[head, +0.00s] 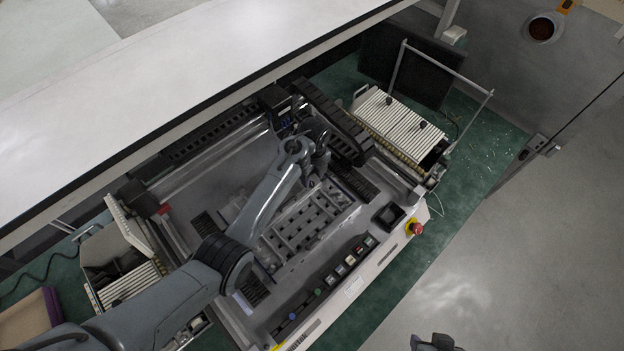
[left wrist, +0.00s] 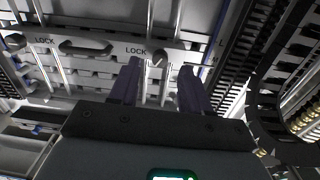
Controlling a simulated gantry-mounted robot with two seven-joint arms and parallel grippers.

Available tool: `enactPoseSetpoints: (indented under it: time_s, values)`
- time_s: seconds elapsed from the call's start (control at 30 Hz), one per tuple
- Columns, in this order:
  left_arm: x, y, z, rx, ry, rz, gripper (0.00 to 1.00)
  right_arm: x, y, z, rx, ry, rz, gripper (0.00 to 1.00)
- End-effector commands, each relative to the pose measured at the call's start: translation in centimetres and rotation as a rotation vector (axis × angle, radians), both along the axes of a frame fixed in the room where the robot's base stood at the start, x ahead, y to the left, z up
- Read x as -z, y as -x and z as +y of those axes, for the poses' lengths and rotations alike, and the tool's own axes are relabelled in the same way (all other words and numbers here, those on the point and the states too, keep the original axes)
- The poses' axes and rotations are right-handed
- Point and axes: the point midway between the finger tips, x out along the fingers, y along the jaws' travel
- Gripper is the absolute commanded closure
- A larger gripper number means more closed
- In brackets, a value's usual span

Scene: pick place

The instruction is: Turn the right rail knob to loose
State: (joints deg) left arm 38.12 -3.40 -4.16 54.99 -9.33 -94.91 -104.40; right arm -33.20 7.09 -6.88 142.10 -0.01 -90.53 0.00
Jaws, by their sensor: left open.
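My left gripper (head: 318,172) is over the middle of the machine, its fingers pointing down. In the left wrist view its two dark fingers (left wrist: 159,85) are apart, with nothing held between them. The right rail knob (left wrist: 159,58), small, round and grey, sits on a pale plate beside a LOCK label (left wrist: 136,50). It shows in the gap between the fingertips; I cannot tell whether they touch it. A second knob (left wrist: 15,41) is at the far left beside another LOCK label. The knobs cannot be made out in the head view. A dark part of my right arm (head: 435,343) shows at the bottom edge.
The machine's slotted rack (head: 305,225) lies below my left arm. A black cable chain (head: 335,120) runs close to the gripper's right and also shows in the left wrist view (left wrist: 285,105). A red stop button (head: 416,228) is at the front corner. A white panel (head: 180,75) spans the upper left.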

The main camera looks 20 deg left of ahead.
Motion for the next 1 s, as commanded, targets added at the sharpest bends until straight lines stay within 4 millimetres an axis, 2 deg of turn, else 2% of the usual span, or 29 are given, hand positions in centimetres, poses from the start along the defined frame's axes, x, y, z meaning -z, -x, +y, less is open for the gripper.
enactPoseSetpoints:
  time_s: [0.1,0.23,0.63,0.93,1.0]
  values:
    - [1.5,0.1,0.0,0.001,0.0,0.001,0.53,0.1,0.0,0.1,0.002,-0.004,0.001,0.57]
    - [2.5,0.1,0.0,0.0,0.0,0.0,0.53,0.1,0.0,0.2,0.004,-0.007,0.0,0.57]
    - [3.0,0.1,0.0,0.0,0.0,-0.001,0.53,0.1,0.0,0.2,0.005,-0.008,0.001,0.57]
    - [2.9,0.1,0.0,0.0,0.0,0.0,0.98,0.2,0.0,0.0,0.001,-0.001,0.001,0.57]
    - [2.9,0.1,0.0,0.0,0.0,0.0,1.0,0.2,0.0,0.0,-0.001,0.0,0.001,0.57]
